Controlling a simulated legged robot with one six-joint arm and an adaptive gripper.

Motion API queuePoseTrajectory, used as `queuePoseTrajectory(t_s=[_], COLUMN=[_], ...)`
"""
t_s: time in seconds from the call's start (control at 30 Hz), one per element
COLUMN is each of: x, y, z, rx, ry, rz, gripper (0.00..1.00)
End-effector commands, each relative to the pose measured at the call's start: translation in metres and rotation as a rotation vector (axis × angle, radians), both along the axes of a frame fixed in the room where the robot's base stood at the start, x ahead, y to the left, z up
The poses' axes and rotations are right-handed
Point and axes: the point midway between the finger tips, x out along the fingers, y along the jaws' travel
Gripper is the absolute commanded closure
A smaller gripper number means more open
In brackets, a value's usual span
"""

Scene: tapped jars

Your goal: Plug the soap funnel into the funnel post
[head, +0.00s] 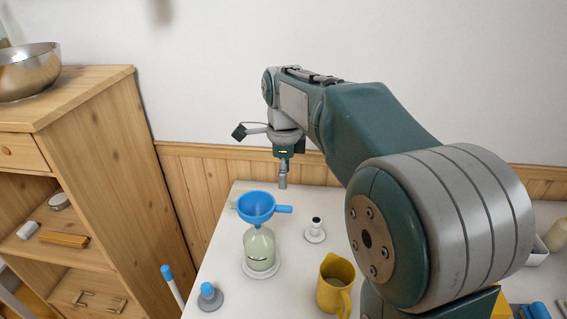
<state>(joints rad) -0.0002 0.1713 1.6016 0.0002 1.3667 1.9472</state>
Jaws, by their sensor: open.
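A blue funnel (257,206), which I take to be the soap funnel, sits with its wide mouth up on top of a pale green jar (260,246). Its short handle points right. The jar stands on a round white base (262,271). Two short posts are near: a white one with a dark top (316,228) to the right, and a blue-topped one on a grey disc (208,293) at front left. I cannot tell which is the funnel post. My gripper (283,184) is open and points down, above and behind the funnel, apart from it; its fingertips look small.
A yellow jug (334,285) stands on the white table (225,243) right of the jar. A wooden shelf (85,150) with a metal bowl (28,72) stands at left. My arm hides much of the table's right side. A wood-panelled wall is behind.

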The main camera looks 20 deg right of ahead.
Motion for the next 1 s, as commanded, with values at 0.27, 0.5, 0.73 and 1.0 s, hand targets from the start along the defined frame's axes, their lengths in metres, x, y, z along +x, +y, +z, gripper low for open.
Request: queuePoseTrajectory(t_s=[0.27,0.5,0.73,1.0], x=[0.001,0.001,0.001,0.001], y=[0.004,-0.001,-0.001,0.001], z=[-0.026,-0.068,-0.099,-0.109], rx=[-0.003,0.001,0.002,0.000], ry=[0.007,0.007,0.005,0.003], rz=[-0.018,-0.018,-0.017,-0.016], gripper=[0.34,0.34,0.34,0.34])
